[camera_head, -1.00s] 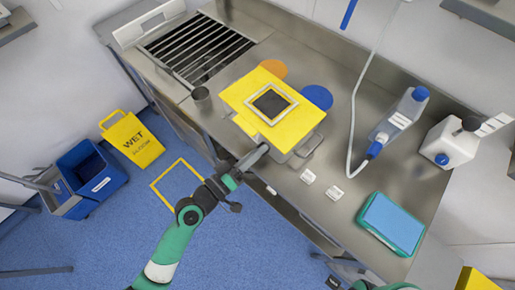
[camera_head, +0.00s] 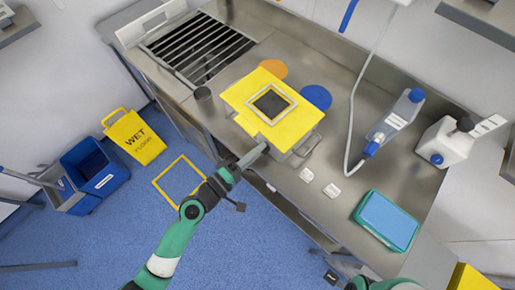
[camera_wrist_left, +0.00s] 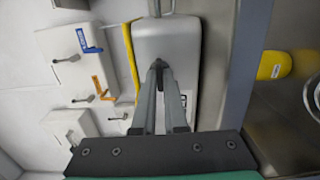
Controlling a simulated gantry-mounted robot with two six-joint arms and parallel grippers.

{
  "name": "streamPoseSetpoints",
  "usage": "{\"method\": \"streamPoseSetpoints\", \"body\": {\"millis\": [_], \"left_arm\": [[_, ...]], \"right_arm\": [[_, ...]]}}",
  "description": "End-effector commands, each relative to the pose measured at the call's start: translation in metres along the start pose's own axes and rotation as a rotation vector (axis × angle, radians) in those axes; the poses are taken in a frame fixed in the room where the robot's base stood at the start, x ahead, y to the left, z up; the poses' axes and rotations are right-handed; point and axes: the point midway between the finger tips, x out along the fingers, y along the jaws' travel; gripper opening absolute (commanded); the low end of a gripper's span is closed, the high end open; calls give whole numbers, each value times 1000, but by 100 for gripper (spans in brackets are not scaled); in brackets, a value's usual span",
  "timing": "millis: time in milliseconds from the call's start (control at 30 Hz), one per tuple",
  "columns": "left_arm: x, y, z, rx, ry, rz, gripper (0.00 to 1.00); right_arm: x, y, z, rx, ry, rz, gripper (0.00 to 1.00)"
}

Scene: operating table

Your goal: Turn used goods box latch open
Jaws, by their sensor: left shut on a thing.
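The used goods box (camera_head: 292,138) is a grey metal box with a yellow lid (camera_head: 268,104) bearing a dark framed panel. It stands on the steel counter with a wire handle on its right side. My left gripper (camera_head: 262,150) is at the box's front side. In the left wrist view the box's grey front (camera_wrist_left: 180,42) fills the middle, and my left gripper's fingers (camera_wrist_left: 158,66) come together on a small part there. I take this part to be the latch; the fingers mostly hide it, so its turn cannot be told.
Two small white blocks (camera_head: 332,190) and a teal tray (camera_head: 387,220) lie to the right on the counter.

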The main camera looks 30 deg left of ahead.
Motion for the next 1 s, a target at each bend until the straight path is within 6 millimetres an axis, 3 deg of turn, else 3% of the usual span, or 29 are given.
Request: {"method": "streamPoseSetpoints", "body": {"millis": [467, 500, 633, 1000], "left_arm": [[0, 0, 0, -15, 0, 0, 0], [0, 0, 0, -15, 0, 0, 15], [0, 0, 0, -15, 0, 0, 38], [-4, -1, 0, -14, 1, -1, 40]], "right_arm": [[0, 0, 0, 0, 0, 0, 50], [0, 0, 0, 0, 0, 0, 50], [0, 0, 0, 0, 0, 0, 50], [0, 0, 0, 0, 0, 0, 50]]}}
